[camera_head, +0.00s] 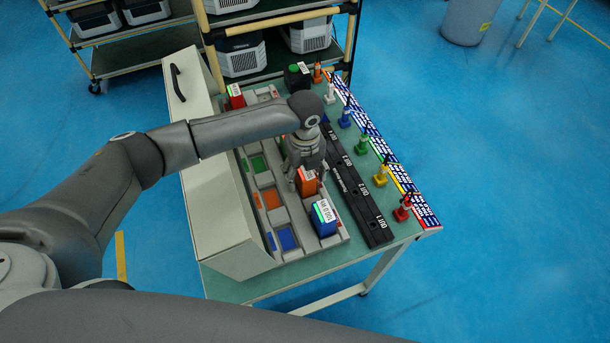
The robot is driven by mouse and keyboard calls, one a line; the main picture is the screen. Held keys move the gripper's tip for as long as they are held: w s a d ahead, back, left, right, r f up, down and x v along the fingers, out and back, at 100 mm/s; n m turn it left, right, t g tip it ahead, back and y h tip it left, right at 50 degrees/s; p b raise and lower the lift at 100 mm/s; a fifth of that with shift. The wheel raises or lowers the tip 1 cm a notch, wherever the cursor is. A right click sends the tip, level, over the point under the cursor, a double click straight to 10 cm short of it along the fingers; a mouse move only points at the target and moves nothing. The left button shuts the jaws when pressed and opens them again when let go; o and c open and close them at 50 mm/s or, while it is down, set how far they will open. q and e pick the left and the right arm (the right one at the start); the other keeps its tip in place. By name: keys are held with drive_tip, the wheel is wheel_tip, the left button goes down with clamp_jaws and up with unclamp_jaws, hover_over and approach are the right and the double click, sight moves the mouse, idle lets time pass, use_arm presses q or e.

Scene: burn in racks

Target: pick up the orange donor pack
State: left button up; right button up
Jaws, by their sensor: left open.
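The orange donor pack (308,187) stands in the grey slotted tray (339,238) on the table, with a white label on its top. My left gripper (306,172) reaches down over it from above, with its open fingers at the pack's upper part. The gripper hides part of the pack, and I cannot tell whether the fingers touch it. My right gripper is out of view.
A blue pack (323,221) stands close in front, and a red pack (235,96) at the tray's far end. A black slotted bar (360,204) and several coloured plugs, such as the yellow one (380,178), lie to the right. A beige panel (222,215) borders the left.

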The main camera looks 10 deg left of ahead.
use_arm(q)
drive_tip(key=shift+f, duration=0.45)
drive_tip(key=shift+c, duration=0.3)
clamp_jaws()
drive_tip(key=shift+r, duration=0.1)
drive_tip(key=shift+w, duration=0.1)
